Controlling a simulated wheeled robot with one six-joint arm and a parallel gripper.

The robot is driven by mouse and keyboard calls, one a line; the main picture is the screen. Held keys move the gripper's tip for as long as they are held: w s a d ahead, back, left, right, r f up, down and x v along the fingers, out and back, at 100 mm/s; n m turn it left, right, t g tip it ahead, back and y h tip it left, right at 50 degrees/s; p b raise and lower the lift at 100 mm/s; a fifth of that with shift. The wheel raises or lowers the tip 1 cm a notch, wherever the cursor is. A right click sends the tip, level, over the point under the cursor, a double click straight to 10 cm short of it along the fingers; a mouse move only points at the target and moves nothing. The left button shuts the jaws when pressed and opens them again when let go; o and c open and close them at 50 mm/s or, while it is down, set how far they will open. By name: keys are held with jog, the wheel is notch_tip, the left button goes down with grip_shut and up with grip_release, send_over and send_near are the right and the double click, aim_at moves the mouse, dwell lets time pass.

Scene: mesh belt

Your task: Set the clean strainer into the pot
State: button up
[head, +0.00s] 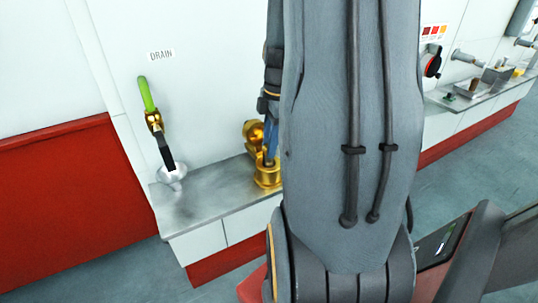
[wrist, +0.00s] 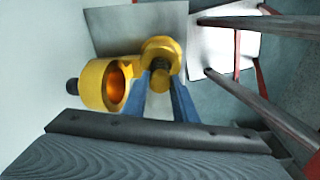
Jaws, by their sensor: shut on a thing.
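In the wrist view my gripper (wrist: 165,92), with blue fingers, is shut on a gold piece with a round flanged head, which I take for the strainer (wrist: 160,50). I see no mesh on it. The pot (wrist: 96,85) is a gold cylinder by the wall, just left of the fingers. Its open mouth, glowing orange inside, faces right. The strainer appears outside the pot, beside its mouth; any contact is unclear. In the head view my arm hides much of this. Gold parts (head: 267,176) show by the blue fingers, but which is which is hard to tell.
A grey ledge (head: 205,197) runs along the white wall. A green-handled drain valve (head: 153,120) stands at its left, under a DRAIN label (head: 161,56). Another shelf (head: 480,93) with small items lies at right. Grey floor (head: 455,185) is open between them.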

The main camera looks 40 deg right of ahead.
jog(key=shift+f+b, duration=1.1)
jog(key=shift+f, duration=0.4)
jog(key=shift+f, duration=0.15)
jog(key=o, duration=1.1)
notch_tip(320, 180, up, 12)
jog(key=d+b, duration=0.1)
jog(key=a+f+m, duration=0.4)
jog(key=a, duration=0.4)
jog(key=s+a+f+m, duration=0.1)
jog(key=a+f+m, duration=0.3)
jog(key=a, duration=0.5)
jog(key=s+a+f+m+h, duration=0.1)
jog(key=a+f+m, duration=0.3)
jog(key=a, duration=0.4)
jog(key=shift+s+a+m, duration=0.15)
jog(key=shift+s+m, duration=0.1)
jog(key=shift+m, duration=0.25)
